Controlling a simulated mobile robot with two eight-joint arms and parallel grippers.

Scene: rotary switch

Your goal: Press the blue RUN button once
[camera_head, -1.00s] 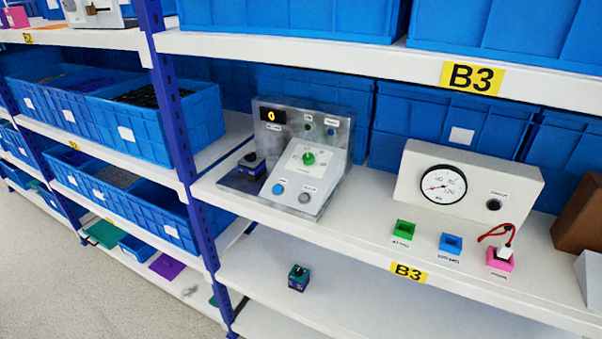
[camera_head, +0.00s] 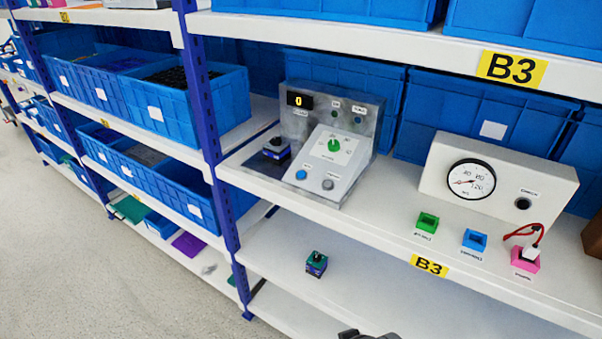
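The control panel (camera_head: 338,160) stands on the middle white shelf, with a sloped grey-white front. The blue button (camera_head: 300,175) is at its lower left; the label above it is too small to read. A grey button (camera_head: 328,184) is to its right. A green rotary knob (camera_head: 334,145) is above them. The black display (camera_head: 300,100) on the panel's back plate shows an orange 0. Neither gripper can be made out. A small dark shape at the bottom edge may be part of my own arm.
A gauge box (camera_head: 470,180) stands to the right, behind green (camera_head: 427,222), blue (camera_head: 475,240) and pink (camera_head: 525,259) blocks. A dark block (camera_head: 276,148) is left of the panel. A blue post (camera_head: 207,120) rises farther left. The upper shelf (camera_head: 400,40) overhangs. A small block (camera_head: 316,263) lies below.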

